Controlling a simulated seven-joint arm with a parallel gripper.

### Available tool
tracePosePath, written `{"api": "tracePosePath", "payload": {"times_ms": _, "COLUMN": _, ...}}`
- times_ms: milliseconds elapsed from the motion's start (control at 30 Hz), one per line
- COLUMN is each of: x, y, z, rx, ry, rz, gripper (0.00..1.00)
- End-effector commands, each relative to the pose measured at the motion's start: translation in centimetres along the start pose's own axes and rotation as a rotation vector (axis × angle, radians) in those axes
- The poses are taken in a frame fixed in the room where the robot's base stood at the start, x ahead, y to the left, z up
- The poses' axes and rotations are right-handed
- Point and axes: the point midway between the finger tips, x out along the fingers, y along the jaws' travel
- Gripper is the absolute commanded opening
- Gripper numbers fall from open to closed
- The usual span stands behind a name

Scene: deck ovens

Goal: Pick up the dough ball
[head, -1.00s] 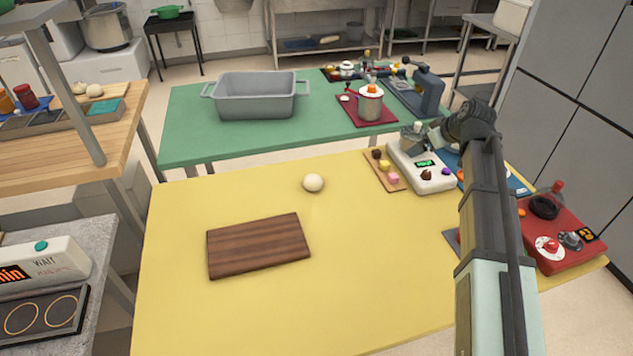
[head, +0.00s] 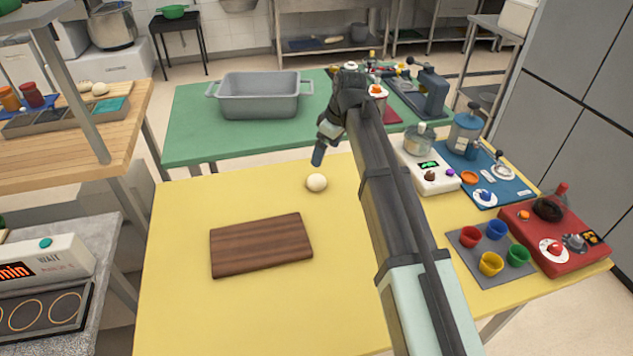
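The dough ball (head: 316,182) is a small, round, cream-coloured ball. It rests on the yellow table (head: 190,300), near the far edge and behind the wooden board. My gripper (head: 317,160) hangs just above and behind the ball in the head view, pointing down. A small gap seems to show between its tip and the ball. The fingers are seen from the side and are too small to tell whether they are open or shut.
A dark wooden board (head: 261,245) lies in front of the ball. A grey bin (head: 260,98) stands on the green table (head: 190,135) behind. A white scale-like device (head: 427,168), coloured cups (head: 490,263) and a red station (head: 553,237) stand to the right. The table's left side is clear.

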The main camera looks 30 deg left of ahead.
Motion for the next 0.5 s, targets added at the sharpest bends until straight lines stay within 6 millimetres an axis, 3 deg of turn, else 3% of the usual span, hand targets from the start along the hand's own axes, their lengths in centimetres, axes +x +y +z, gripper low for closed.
{"api": "tracePosePath", "payload": {"times_ms": 300, "x": 5.2, "y": 0.0, "z": 0.0, "rx": 0.001, "ry": 0.0, "rz": 0.0, "gripper": 0.98}}
{"api": "tracePosePath", "payload": {"times_ms": 500, "x": 7.1, "y": 0.1, "z": 0.0, "rx": 0.001, "ry": 0.001, "rz": 0.0, "gripper": 0.98}}
